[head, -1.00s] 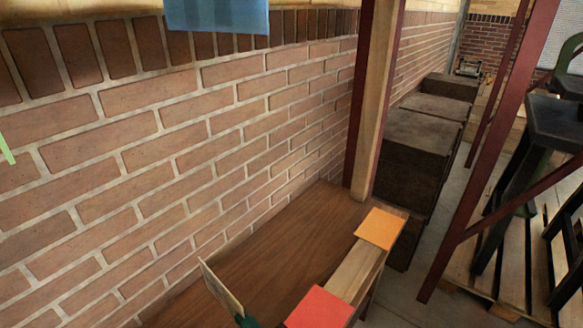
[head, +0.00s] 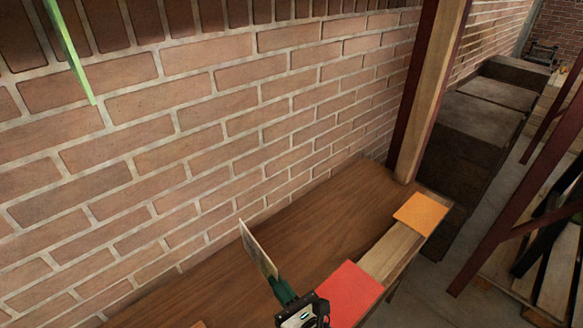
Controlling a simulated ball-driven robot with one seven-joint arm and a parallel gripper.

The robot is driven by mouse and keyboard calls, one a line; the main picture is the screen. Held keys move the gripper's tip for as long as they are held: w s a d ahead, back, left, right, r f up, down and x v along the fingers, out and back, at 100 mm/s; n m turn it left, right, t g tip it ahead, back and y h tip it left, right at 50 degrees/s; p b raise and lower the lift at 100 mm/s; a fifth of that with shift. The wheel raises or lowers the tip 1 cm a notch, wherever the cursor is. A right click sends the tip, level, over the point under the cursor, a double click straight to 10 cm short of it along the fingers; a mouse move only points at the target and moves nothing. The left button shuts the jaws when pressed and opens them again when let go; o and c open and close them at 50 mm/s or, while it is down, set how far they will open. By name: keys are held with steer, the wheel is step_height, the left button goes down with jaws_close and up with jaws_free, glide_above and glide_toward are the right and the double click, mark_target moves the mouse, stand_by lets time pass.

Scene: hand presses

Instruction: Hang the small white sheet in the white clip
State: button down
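A small pale sheet (head: 258,248), seen nearly edge-on, stands tilted above the wooden table in the head view. My gripper (head: 284,291), with dark green fingers, is at the lower edge of this sheet and appears shut on it. The view does not clearly show both fingertips. The white clip is not recognisable in this view. A thin light green strip (head: 70,52) hangs in front of the brick wall at the upper left.
A red sheet (head: 350,292) and an orange sheet (head: 422,213) lie along the front edge of the wooden table (head: 335,222). A wooden post (head: 430,95) rises behind the table. A brick wall runs along the back. The table's middle is bare.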

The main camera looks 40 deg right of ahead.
steer(key=shift+r, duration=0.1)
steer(key=w+d+r+p, duration=0.1)
steer(key=w+d+r, duration=0.15)
steer(key=r, duration=0.45)
steer(key=w+d+r+p, duration=0.2)
steer(key=w+r, duration=0.1)
steer(key=r, duration=0.5)
steer(key=d+r+n+y+p, duration=0.1)
steer(key=d+r, duration=0.4)
steer(key=r, duration=0.4)
steer(key=d+r+n+y+p, duration=0.1)
steer(key=d+r+y, duration=0.1)
steer(key=d+r, duration=0.5)
steer(key=s+d+r+p, duration=0.1)
steer(key=s+d+r, duration=0.25)
steer(key=r, duration=0.35)
steer(key=s+d+r+p, duration=0.1)
steer(key=s+d+r, duration=0.1)
steer(key=s+r, duration=0.45)
steer(key=s+d+r+p, duration=0.25)
steer(key=s+r, duration=0.45)
steer(key=s, duration=0.5)
steer(key=w+r+p, duration=0.2)
steer(key=w+r, duration=0.1)
steer(key=w, duration=0.9)
steer(key=shift+a+r, duration=0.2)
steer(key=shift+a, duration=0.1)
steer(key=shift+w, duration=0.1)
steer(key=shift+r, duration=0.25)
